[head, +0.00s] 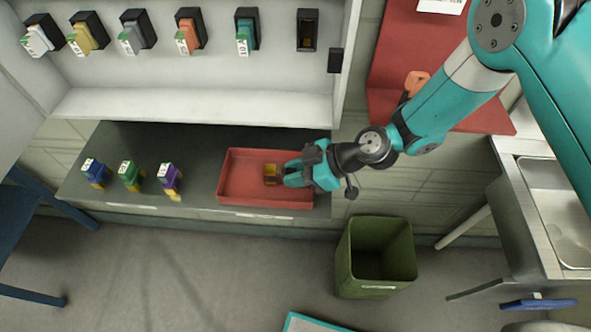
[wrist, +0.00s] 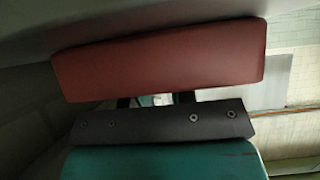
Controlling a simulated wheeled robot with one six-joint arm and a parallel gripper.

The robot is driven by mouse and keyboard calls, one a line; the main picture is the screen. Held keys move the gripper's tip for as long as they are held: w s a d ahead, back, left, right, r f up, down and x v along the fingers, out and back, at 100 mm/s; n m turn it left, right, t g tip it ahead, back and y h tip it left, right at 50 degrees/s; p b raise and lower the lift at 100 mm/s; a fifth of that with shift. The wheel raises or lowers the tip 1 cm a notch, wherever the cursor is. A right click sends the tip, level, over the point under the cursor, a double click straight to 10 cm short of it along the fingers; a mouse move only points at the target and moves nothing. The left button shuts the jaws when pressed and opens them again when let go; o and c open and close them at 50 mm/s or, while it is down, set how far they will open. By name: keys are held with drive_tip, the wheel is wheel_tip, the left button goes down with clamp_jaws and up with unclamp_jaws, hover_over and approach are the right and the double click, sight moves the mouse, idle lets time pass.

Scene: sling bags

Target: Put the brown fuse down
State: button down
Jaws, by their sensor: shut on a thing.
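The brown fuse (head: 271,174) shows at the tip of my gripper (head: 287,174) in the head view. My gripper reaches in from the right and is shut on the fuse. Both are over the right half of the red tray (head: 236,188); I cannot tell whether the fuse touches the tray floor. In the wrist view, my dark gripper part with screws and a teal part fill the lower middle. A red panel spans the upper part of that view; I cannot tell what it is. The fuse is not clearly visible there.
Blue (head: 95,172), green (head: 130,174) and purple (head: 169,178) fuses stand left of the tray on the dark counter (head: 200,150). Above, several fuses sit in black holders; the rightmost holder (head: 307,30) looks empty. A green bin (head: 374,260) stands below right.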

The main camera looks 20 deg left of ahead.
drive_tip(key=c, duration=1.4)
unclamp_jaws()
drive_tip(key=shift+f, duration=0.15)
drive_tip(key=o, duration=0.4)
drive_tip(key=shift+r, duration=0.2)
